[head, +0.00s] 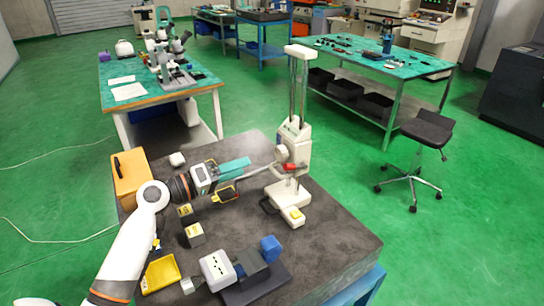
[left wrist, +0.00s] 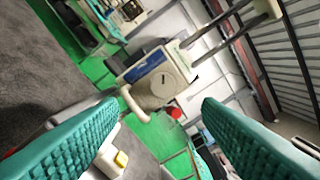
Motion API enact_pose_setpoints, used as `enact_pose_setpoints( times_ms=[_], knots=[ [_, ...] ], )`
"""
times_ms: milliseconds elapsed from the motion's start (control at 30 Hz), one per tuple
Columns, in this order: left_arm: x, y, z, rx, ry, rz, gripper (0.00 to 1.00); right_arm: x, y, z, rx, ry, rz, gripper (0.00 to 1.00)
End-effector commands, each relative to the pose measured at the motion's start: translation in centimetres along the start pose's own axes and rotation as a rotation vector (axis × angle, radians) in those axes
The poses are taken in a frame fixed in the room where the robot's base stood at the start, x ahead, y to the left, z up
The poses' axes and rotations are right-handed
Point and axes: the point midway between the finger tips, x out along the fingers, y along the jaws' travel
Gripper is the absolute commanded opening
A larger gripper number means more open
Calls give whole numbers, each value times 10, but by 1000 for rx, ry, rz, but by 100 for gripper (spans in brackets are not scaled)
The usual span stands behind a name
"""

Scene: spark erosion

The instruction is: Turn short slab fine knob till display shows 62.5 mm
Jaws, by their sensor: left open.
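A cream height gauge with two upright columns (head: 292,130) stands on the dark slab. A round cream disc-like knob (left wrist: 163,84) shows on its carriage in the left wrist view, with a curved cream arm beside it. A small red knob (head: 291,167) sits lower on the gauge; it also shows in the left wrist view (left wrist: 176,113). I cannot read any display value. My left gripper (head: 246,165) has teal pads, is open and empty, and points at the carriage from the left, apart from it. In the left wrist view the carriage lies beyond the gap between the pads. My right gripper is out of view.
On the slab (head: 335,240) are an orange case (head: 130,178), a yellow tray (head: 160,273), small blocks (head: 195,234) and a white box beside a dark vise-like block with a blue part (head: 270,248). The slab's right side is clear. A stool (head: 425,134) stands beyond.

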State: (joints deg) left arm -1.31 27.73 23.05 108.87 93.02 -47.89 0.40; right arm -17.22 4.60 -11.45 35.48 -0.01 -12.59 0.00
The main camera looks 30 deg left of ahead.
Motion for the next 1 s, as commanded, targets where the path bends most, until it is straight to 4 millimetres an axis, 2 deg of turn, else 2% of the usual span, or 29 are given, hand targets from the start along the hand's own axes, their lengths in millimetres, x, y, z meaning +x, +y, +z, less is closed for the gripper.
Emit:
enact_pose_setpoints(
  times_ms=[33,300,500,700,933,967,1000],
  knots=[
    [10,-4,3,-1,0,-3,59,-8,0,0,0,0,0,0],
    [64,-5,3,-2,0,-2,59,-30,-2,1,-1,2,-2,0],
    [93,-3,2,-1,0,0,59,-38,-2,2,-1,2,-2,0],
    [104,-1,0,1,2,0,59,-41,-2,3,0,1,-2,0],
    [105,-1,0,2,2,0,59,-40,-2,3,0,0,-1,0],
    [105,-1,0,2,2,0,57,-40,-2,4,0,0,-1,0],
    [105,-1,0,1,2,0,51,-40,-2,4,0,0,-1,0]
  ],
)
